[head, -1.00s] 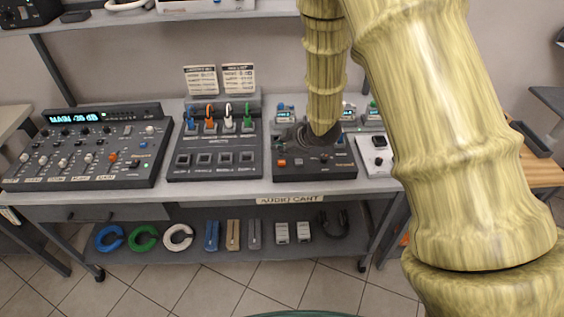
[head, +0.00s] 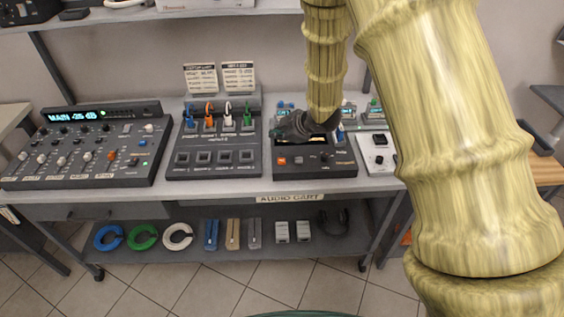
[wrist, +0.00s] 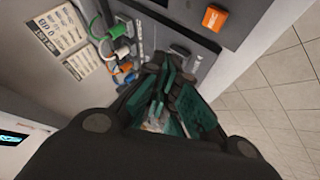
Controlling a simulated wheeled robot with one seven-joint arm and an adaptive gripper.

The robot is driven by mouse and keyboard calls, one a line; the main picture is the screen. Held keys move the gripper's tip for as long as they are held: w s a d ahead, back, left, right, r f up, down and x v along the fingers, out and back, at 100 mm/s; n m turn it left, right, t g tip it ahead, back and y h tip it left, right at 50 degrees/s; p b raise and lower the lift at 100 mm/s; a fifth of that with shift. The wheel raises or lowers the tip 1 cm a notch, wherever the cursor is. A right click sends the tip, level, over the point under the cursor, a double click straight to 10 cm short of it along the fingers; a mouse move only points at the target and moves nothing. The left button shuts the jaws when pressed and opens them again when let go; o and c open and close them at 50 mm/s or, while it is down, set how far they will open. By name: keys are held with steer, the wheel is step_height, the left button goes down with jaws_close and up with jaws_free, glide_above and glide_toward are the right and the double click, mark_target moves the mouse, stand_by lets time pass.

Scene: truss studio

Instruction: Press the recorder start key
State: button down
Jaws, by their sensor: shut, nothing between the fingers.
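The recorder (head: 314,172) is a dark box on the cart's top, right of the patch panel. Its orange key (head: 282,161) sits at the front left of its face. In the wrist view an orange key lettered REC (wrist: 215,18) shows at the top, apart from my fingers. My gripper (head: 276,131) is tilted to the left above the recorder's back left part, near the patch panel's edge. Its teal fingers (wrist: 180,97) are shut and empty in the wrist view. My gripper hides part of the recorder's back. I see no contact with the orange key.
The patch panel (head: 214,163) with coloured plugs stands close on the left. A mixer (head: 88,160) is farther left. A small white device (head: 377,153) stands right of the recorder. Several small display units are behind. Coiled cables and tools lie on the lower shelf.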

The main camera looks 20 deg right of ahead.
mark_target(279, 162)
steer(key=shift+f+b, duration=2.45)
steer(key=shift+f, duration=1.3)
steer(key=shift+f+b, duration=0.35)
steer(key=shift+f, duration=0.45)
steer(key=shift+r, duration=0.2)
steer(key=shift+r+p, duration=0.65)
steer(key=shift+r, duration=0.1)
steer(key=shift+r+p, duration=1.95)
steer(key=shift+r, duration=0.45)
